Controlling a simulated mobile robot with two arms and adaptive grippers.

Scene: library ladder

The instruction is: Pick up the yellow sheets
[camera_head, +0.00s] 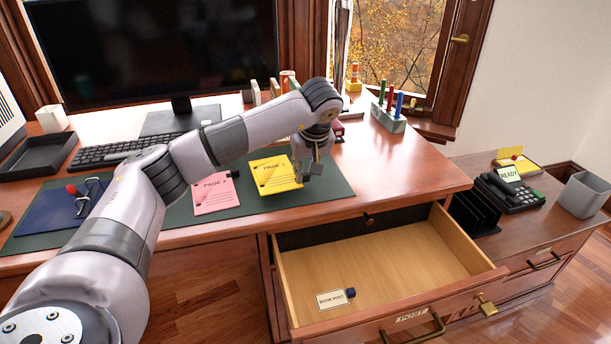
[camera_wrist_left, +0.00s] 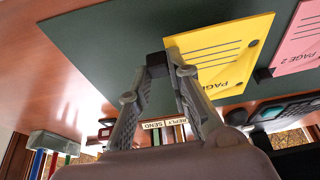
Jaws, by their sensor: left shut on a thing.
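The yellow sheets (camera_head: 274,174), marked PAGE 1, are over the dark green desk mat (camera_head: 330,185), and I cannot tell whether they are lifted at all. They also show in the left wrist view (camera_wrist_left: 222,52). My left gripper (camera_head: 312,170) is at their right edge, pointing down. In the left wrist view my left gripper (camera_wrist_left: 166,66) is shut on the sheets' edge, at a small dark tab there. The fingers hide part of that edge. My right gripper is in neither view.
Pink sheets (camera_head: 213,192), marked PAGE 2, lie left of the yellow ones. An open wooden drawer (camera_head: 400,257) holds a BOOK POST card (camera_head: 331,299). A keyboard (camera_head: 120,150) and a pen block (camera_head: 388,119) stand further back.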

